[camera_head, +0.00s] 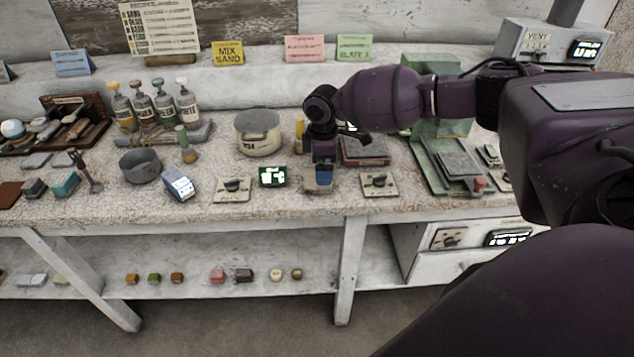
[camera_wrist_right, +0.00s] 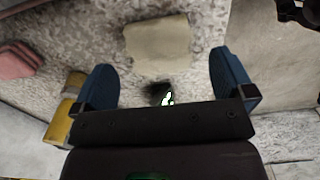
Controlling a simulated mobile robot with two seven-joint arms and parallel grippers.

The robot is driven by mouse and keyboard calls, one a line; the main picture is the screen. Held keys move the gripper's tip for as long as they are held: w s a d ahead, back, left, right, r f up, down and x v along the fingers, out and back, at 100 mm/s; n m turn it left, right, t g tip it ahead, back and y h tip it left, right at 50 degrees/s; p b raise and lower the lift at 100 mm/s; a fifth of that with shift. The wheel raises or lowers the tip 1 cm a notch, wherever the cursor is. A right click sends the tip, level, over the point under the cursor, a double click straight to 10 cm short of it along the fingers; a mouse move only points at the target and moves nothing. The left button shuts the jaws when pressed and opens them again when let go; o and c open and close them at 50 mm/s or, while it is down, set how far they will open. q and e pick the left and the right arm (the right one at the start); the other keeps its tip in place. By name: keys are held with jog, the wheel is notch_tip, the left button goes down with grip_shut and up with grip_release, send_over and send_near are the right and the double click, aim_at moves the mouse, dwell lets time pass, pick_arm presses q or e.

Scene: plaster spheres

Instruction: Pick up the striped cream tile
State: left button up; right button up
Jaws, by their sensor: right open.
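A cream, squarish tile (camera_wrist_right: 158,45) lies on the speckled surface in the right wrist view, near the top middle. I cannot make out stripes on it. My right gripper (camera_wrist_right: 165,84) is open. Its two blue fingers stand wide apart, and the tile lies beyond their tips, between their lines, not gripped. In the head view my right gripper (camera_head: 320,170) points down over the front part of the bench. There the gripper largely hides what lies under it, so I cannot pick out the tile clearly. My left gripper is not in view.
A green-lit display (camera_head: 273,177) and a dial box (camera_head: 233,189) stand left of the gripper, another dial box (camera_head: 379,185) right. A pot (camera_head: 258,132) and a red-grey block (camera_head: 364,150) stand behind. A yellow object (camera_wrist_right: 66,112) is near the left finger.

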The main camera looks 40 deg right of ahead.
aim_at(308, 183)
jog(key=f, duration=0.5)
jog(key=shift+w+a+b, duration=0.2)
jog(key=shift+w+b, duration=0.05)
jog(key=shift+b, duration=0.1)
jog(key=shift+r, duration=0.1)
jog(key=shift+c, duration=0.2)
jog(key=c, duration=1)
